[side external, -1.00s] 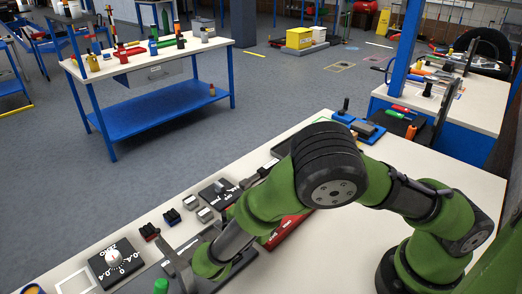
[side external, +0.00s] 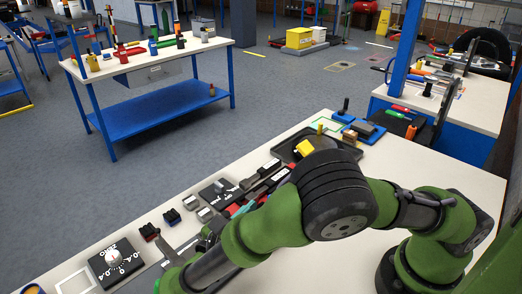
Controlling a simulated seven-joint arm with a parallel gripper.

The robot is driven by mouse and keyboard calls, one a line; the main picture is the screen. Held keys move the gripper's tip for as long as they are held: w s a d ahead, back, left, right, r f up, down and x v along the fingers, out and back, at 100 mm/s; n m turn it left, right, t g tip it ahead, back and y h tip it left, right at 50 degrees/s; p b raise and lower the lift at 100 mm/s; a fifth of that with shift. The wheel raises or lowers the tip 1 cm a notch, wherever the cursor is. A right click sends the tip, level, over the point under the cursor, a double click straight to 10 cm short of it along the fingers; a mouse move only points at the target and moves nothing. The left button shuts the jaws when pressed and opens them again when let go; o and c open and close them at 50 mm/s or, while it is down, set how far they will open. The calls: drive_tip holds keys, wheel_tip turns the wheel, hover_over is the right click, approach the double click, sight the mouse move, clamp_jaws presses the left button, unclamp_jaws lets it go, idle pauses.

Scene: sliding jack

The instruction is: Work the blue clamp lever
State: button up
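I cannot pick out a clearly blue clamp lever near my gripper; my arm covers part of the bench there. A blue-based fixture (side external: 343,117) with a black upright handle stands at the far end of the bench, beside a blue and dark block (side external: 367,130). My gripper (side external: 172,256) is low over the near left part of the bench, beside a grey metal bar piece. Its fingers are mostly hidden by my wrist, so I cannot see whether they are open or what they touch.
A black dial plate (side external: 115,263) marked ZERO lies at the near left. Small dark blocks (side external: 172,217) and a black plate with a grey knob (side external: 219,190) line the left edge. The bench's right side is bare.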

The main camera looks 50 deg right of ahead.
wheel_tip(320, 180, up, 14)
drive_tip(key=shift+r, duration=0.15)
clamp_jaws()
drive_tip(key=d+f+m+g+y, duration=0.4)
drive_tip(key=d+m+g+y, duration=0.3)
drive_tip(key=d+g+y, duration=0.4)
drive_tip(key=w+d+r+m+t+y, duration=0.3)
drive_tip(key=w+d+m+t+y, duration=0.35)
drive_tip(key=y, duration=0.35)
drive_tip(key=shift+m+y, duration=0.3)
drive_tip(key=shift+m, duration=0.05)
drive_tip(key=x, duration=0.4)
drive_tip(key=d+x, duration=0.1)
drive_tip(key=x, duration=0.9)
drive_tip(key=shift+d+f, duration=0.25)
drive_tip(key=shift+d, duration=0.1)
drive_tip(key=shift+s+a, duration=0.25)
drive_tip(key=shift+a, duration=0.35)
drive_tip(key=shift+s+a, duration=0.25)
drive_tip(key=shift+a, duration=0.3)
drive_tip(key=shift+s+a, duration=0.35)
drive_tip(key=shift+a, duration=0.3)
